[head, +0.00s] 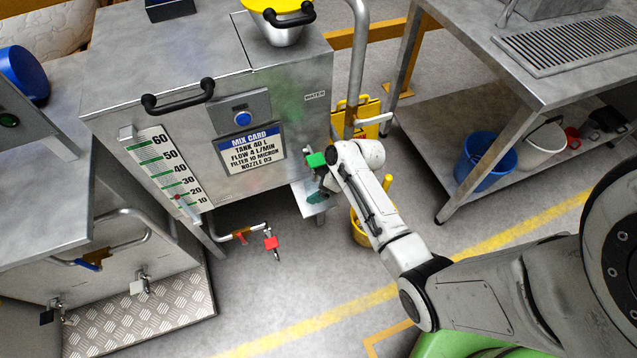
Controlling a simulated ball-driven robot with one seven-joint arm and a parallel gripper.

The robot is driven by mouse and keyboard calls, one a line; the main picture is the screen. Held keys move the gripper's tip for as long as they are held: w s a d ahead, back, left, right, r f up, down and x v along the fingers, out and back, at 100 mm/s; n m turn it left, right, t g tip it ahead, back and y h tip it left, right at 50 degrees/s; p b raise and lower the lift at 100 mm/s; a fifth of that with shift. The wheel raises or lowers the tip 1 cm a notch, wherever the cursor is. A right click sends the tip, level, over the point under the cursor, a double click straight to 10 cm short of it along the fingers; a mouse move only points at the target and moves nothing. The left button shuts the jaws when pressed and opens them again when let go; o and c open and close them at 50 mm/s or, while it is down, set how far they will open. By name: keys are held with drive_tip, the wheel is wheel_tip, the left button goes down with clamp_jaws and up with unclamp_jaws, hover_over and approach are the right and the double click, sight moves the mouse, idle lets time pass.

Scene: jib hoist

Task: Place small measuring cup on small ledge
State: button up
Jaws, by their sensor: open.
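The small ledge (307,207) is a light metal shelf low on the right side of the steel tank. A small teal-green item (317,197) shows on or just above the ledge; it may be the small measuring cup, but it is too small and too covered to be sure. My gripper (324,184) is right at the ledge, close above the teal item. Its fingers are mostly hidden behind my wrist, and whether they touch the item cannot be told. The jaws are open.
A green block (316,160), perhaps a tap handle, sits beside my wrist. The steel tank (215,140) stands left, with a red-handled tap (271,243) below. A yellow bucket (362,228) is behind my arm. A steel table (540,90) with a blue bucket (485,160) underneath stands right.

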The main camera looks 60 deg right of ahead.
drive_tip(key=shift+s+r, duration=0.1)
drive_tip(key=shift+r, duration=0.15)
drive_tip(key=s+d, duration=0.4)
drive_tip(key=s, duration=0.7)
drive_tip(key=s+a+r+m+g+h, duration=0.1)
drive_tip(key=s+a+r, duration=0.3)
drive_tip(key=a, duration=0.5)
drive_tip(key=s+a+r+m+g+h, duration=0.1)
drive_tip(key=s+a+r+m+g, duration=0.2)
drive_tip(key=a+r, duration=0.5)
drive_tip(key=shift+s+a+r+m+g+h, duration=0.3)
drive_tip(key=shift+s+a+g, duration=0.3)
drive_tip(key=shift+s, duration=0.15)
